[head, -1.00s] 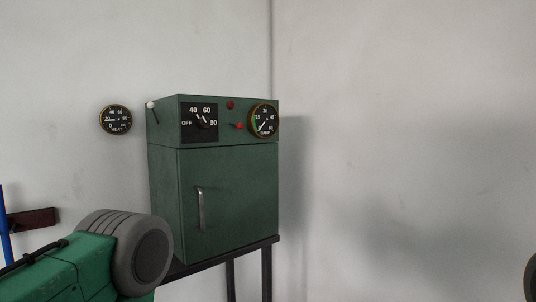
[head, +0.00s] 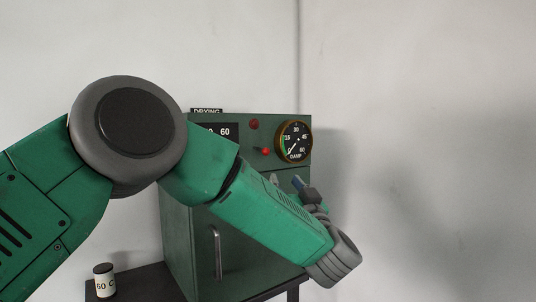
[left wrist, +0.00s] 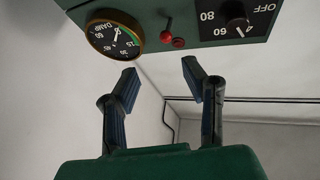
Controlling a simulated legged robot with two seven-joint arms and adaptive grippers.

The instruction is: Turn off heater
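The heater is a green cabinet (head: 180,240) with a door and handle. Its black dial plate (head: 231,131) is mostly hidden behind my left arm in the head view. The left wrist view, upside down, shows the plate's black knob (left wrist: 237,22) beside the marks 60, 80 and OFF. A red-tipped toggle (left wrist: 166,37) and a dark red lamp (left wrist: 178,43) sit between knob and DAMP gauge (left wrist: 115,33). My left gripper (left wrist: 160,82) is open and empty, fingers apart, in front of the cabinet and clear of the controls. My right gripper is out of view.
A black stand (head: 133,281) carries the cabinet, and a small can marked 60 C (head: 104,280) stands on it at the left. A DRYING sign (head: 207,111) tops the cabinet. The wall to the right is bare.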

